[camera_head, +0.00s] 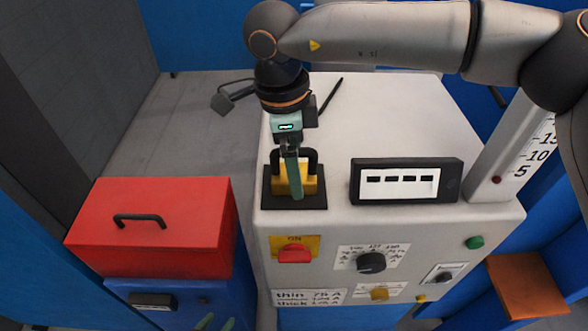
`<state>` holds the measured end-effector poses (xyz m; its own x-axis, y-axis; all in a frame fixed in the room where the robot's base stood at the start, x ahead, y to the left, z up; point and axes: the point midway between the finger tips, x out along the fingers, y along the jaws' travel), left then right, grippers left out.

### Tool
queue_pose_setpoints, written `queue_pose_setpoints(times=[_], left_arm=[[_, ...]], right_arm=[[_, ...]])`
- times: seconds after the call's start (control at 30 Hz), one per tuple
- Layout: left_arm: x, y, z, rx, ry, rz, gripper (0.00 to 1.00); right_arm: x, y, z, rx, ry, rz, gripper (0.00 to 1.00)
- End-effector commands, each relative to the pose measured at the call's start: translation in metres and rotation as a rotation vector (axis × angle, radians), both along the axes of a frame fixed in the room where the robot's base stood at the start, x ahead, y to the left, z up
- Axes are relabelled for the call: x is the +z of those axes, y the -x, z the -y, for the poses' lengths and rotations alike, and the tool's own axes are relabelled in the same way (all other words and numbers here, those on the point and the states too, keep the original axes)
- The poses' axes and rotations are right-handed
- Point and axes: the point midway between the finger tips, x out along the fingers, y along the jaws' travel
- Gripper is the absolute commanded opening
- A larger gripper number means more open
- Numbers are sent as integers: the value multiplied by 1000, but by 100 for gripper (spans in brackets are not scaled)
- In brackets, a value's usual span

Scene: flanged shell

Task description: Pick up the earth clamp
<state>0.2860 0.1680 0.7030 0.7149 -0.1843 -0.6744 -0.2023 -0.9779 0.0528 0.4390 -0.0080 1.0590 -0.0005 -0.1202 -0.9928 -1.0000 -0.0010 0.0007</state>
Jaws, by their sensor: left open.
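A yellow block with a black arched handle (308,180), which looks like the earth clamp, stands on a black square base on top of the white machine (400,112). The gripper is open. The fingers overlap the handle and block in this view, and I cannot tell whether they touch. The second finger is hidden.
A black display box (407,198) stands right of the clamp. The machine front has a red switch (295,255) and knobs. A red toolbox (155,226) stands at left. A dark cabled piece (223,103) lies on the grey floor. Two small green strips (216,322) show at the bottom edge.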

Motion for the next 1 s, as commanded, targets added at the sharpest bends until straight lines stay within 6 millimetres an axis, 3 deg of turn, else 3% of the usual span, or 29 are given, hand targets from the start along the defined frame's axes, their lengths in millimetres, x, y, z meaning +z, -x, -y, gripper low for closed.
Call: queue_pose_setpoints(times=[0.33,1.0], left_arm=[[0,0,0,0,0,0,50],[0,0,0,0,0,0,50]], right_arm=[[-9,0,1,-1,0,0,95],[-8,0,1,0,0,0,20]])
